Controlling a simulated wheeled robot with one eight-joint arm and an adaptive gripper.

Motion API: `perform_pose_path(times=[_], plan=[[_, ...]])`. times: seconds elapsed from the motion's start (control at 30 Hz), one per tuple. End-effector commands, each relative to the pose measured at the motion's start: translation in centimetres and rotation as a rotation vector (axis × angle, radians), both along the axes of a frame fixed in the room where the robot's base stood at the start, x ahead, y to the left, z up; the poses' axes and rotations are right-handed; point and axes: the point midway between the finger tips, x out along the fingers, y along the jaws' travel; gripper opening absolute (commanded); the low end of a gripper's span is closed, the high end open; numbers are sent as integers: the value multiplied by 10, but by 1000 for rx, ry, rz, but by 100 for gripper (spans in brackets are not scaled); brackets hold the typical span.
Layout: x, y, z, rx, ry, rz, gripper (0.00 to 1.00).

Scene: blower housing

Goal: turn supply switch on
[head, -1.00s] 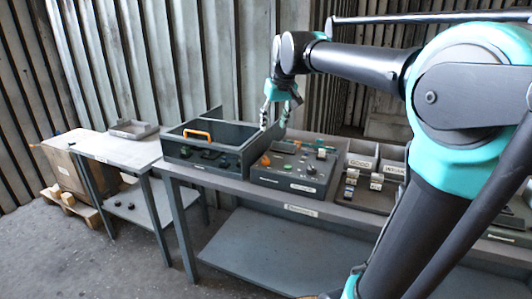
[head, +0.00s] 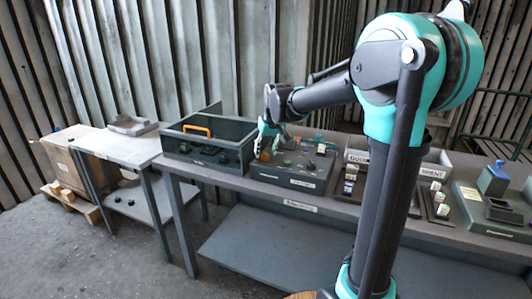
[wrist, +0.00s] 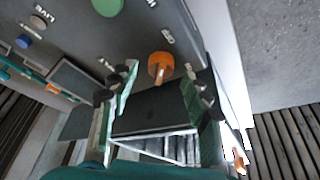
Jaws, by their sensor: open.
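My gripper (wrist: 158,78) is open. Its two fingers stand on either side of an orange knob (wrist: 161,67) on the dark control panel (wrist: 70,30). The knob shows just past the fingertips in the wrist view; I cannot tell whether a finger touches it. A small label beside the knob is too small to read, so I cannot confirm it is the supply switch, nor its setting. In the head view my gripper (head: 264,148) is low at the left end of the control panel (head: 300,172), partly covering it.
A dark open box (head: 200,155) with an orange handle (head: 197,130) stands close left of the panel. The wrist view shows a green button (wrist: 107,6) and a blue button (wrist: 22,41). Bins and fixtures line the bench to the right.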

Motion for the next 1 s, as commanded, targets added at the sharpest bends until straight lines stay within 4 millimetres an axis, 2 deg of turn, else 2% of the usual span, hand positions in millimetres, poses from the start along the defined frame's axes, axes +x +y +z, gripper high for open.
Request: perform_pose_path(times=[0.17,0.43,0.83,1.0], plan=[[4,1,-10,0,0,0,48],[4,2,-11,0,0,0,48],[4,2,-11,0,0,0,0],[4,2,-11,0,0,-7,0]])
